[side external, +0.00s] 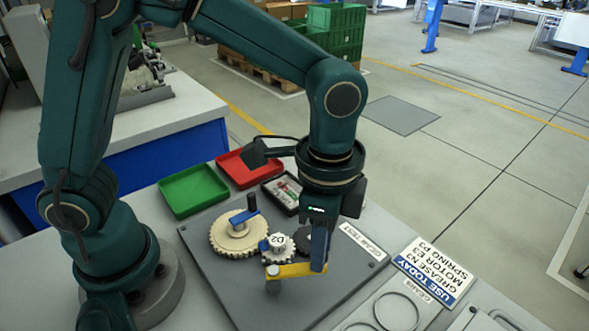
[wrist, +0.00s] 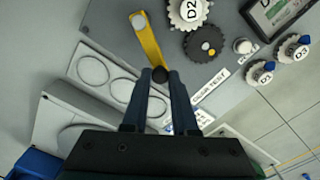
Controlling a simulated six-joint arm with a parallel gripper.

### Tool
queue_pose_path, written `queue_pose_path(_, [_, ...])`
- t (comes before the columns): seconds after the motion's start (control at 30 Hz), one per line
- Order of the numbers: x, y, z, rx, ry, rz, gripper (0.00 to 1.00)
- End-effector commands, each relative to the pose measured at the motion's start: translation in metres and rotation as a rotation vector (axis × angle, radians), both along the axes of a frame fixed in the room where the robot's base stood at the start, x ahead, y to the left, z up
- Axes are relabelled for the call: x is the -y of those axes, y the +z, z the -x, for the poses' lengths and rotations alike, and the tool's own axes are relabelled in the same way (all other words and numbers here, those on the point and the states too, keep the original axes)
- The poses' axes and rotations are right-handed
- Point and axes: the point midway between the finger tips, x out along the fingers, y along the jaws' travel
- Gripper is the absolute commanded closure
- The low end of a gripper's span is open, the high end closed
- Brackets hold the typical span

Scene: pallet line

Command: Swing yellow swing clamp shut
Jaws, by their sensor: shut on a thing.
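The yellow swing clamp (side external: 296,270) is a flat bar on a round grey post at the front of the dark plate. In the wrist view the bar (wrist: 150,42) runs from its pivot at the top down to a dark knob (wrist: 160,75) at its free end. My gripper (side external: 319,266) points down and is shut on that knob; its fingertips (wrist: 160,76) also show in the wrist view. A dark gear (wrist: 205,45) and a white gear marked D2 (wrist: 188,10) lie beside the bar, which is not over them in the wrist view.
A large beige gear (side external: 235,240) sits under a blue clamp (side external: 243,215) on the dark plate (side external: 215,280). Green (side external: 194,190) and red (side external: 240,168) trays stand behind. A sign (side external: 433,270) and a panel with ring outlines (side external: 397,312) lie at the right.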

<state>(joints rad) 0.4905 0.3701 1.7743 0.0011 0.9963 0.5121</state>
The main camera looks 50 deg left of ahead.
Motion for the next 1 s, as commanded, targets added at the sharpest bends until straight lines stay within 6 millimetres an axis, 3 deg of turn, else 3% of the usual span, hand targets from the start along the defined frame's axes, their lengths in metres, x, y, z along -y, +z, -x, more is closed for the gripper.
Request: queue_pose_path(1.0, [-0.0024,0.0015,-0.0021,0.003,0.047,0.003,1.0])
